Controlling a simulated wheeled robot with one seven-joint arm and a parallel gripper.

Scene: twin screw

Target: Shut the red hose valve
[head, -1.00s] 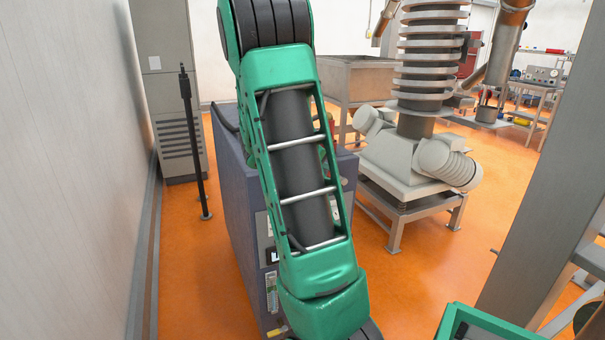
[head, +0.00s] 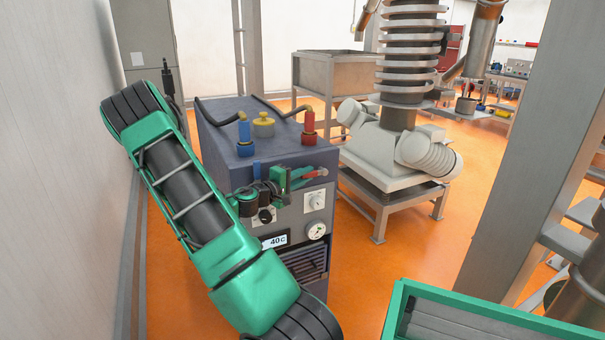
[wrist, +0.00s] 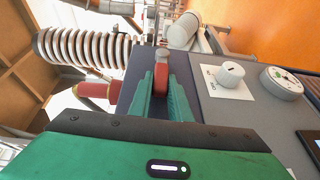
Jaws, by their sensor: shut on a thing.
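The red hose valve has a red lever (head: 314,173) at the upper front of the dark blue-grey cabinet (head: 228,122). It lies near the red hose fitting (head: 309,125) on the cabinet's top. My gripper (head: 291,179) is at the lever, its green fingers shut on it. In the wrist view the red lever (wrist: 161,76) sits between the fingers, its rounded grey end showing beyond them. The red fitting (wrist: 95,90) shows left of the fingers there. The valve body is mostly hidden behind the gripper.
A blue hose fitting (head: 244,136) and a yellow cap (head: 263,124) stand on the cabinet top. A white knob (head: 317,200) and a round gauge (head: 316,230) are close below the lever. A wall is at left; a grey post (head: 535,140) stands at right.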

